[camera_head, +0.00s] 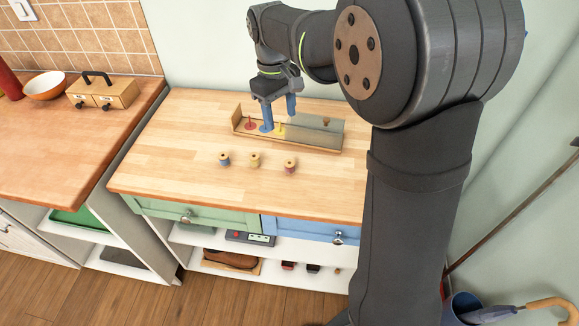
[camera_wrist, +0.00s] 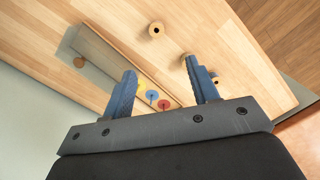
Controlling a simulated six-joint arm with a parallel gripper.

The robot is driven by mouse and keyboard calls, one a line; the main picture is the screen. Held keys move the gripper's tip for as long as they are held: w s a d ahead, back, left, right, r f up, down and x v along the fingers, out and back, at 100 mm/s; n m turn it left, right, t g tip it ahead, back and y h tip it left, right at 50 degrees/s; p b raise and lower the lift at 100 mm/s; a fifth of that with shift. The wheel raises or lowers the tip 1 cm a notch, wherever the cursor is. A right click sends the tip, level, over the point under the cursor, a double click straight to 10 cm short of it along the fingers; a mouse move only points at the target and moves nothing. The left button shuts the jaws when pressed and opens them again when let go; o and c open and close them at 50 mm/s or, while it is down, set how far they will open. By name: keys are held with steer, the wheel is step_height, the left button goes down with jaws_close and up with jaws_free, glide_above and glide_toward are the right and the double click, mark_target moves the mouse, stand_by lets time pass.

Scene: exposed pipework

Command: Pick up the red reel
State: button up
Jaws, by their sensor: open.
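The red reel (camera_head: 290,166), a wooden spool with a reddish band, stands upright on the wooden worktop, rightmost of a row of three in the head view. By its place it is the wooden-topped reel (camera_wrist: 156,29) at the top of the wrist view; its red band hardly shows there. My gripper (camera_head: 279,120) is open and empty, over the pegged wooden rack (camera_head: 315,137) behind the reels. In the wrist view the blue fingers (camera_wrist: 160,66) stand wide apart, and the red reel lies beyond their tips.
A yellow reel (camera_head: 254,160) and a blue reel (camera_head: 224,159) stand left of the red one. The rack has red (camera_head: 250,125), blue and yellow marked pegs, and a brown knob (camera_head: 326,121) to the right. The worktop in front of the reels is clear.

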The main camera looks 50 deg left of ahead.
glide_above(289, 164)
steer(key=s, duration=0.1)
steer(key=f, duration=1.2)
steer(key=shift+a, duration=0.2)
steer(key=shift+w+d+f, duration=0.15)
steer(key=shift+f, duration=0.75)
steer(key=shift+w+d+f, duration=0.1)
steer(key=shift+d+f, duration=0.05)
steer(key=shift+f, duration=0.7)
steer(key=shift+w+d+f, duration=0.15)
steer(key=shift+f, duration=0.75)
steer(key=c, duration=1)
